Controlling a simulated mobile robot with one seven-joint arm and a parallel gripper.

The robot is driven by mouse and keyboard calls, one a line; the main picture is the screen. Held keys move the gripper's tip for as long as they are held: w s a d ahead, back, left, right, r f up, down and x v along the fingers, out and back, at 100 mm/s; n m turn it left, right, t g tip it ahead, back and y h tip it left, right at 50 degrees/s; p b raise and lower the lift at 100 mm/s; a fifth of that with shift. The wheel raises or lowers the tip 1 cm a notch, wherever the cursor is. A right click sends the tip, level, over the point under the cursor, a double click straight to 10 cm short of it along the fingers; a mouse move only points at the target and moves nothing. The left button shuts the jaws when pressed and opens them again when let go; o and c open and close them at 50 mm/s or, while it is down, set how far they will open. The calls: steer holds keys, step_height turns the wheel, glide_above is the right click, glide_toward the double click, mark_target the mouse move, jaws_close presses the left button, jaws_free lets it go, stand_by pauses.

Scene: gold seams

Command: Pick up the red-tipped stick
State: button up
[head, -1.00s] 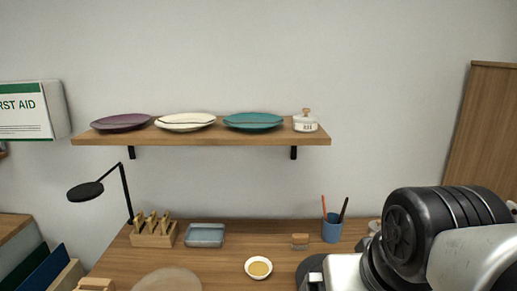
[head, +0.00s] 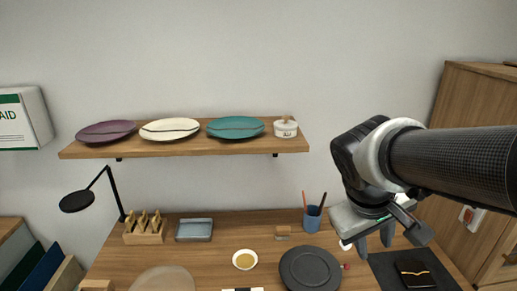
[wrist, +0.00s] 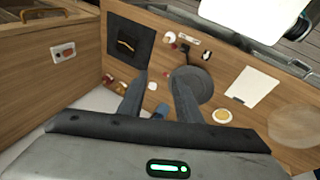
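A thin red stick (head: 304,199) stands in a blue cup (head: 312,220) at the back of the desk, beside a dark stick (head: 322,203). A small red spot (head: 346,266) also shows at the right edge of the dark plate; I cannot tell whether it is a stick's tip. A small red thing (wrist: 184,47) shows in the wrist view too. My gripper (head: 375,242) is above the right part of the desk, right of the cup, pointing down. In the wrist view its two fingers (wrist: 162,82) are apart with nothing held between them.
A dark round plate (head: 310,270) lies at the front, with a small bowl of gold (head: 245,260) to its left. A dark mat (head: 448,270) lies at the right. A shelf (head: 200,147) with plates and a lidded jar (head: 285,128) hangs above. A desk lamp (head: 76,201) stands left.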

steer(key=w+d+f+n+g+h, duration=0.1)
steer(key=w+d+f+n+h, duration=0.25)
steer(key=w+d+h, duration=0.45)
steer(key=n+t+y+b, duration=0.25)
steer(key=n+t, duration=1.05)
steer(key=n, duration=1)
glide_above(321, 206)
steer(key=d+v, duration=0.1)
steer(key=v, duration=0.2)
step_height(321, 206, down, 13)
steer(key=shift+t+y, duration=0.3)
steer(key=shift+y, duration=0.05)
steer(key=f, duration=0.5)
steer(key=a+f, duration=0.1)
steer(key=f, duration=0.2)
steer(key=shift+s, duration=0.1)
steer(key=shift+x, duration=3.75)
steer(key=shift+d, duration=0.1)
jaws_close()
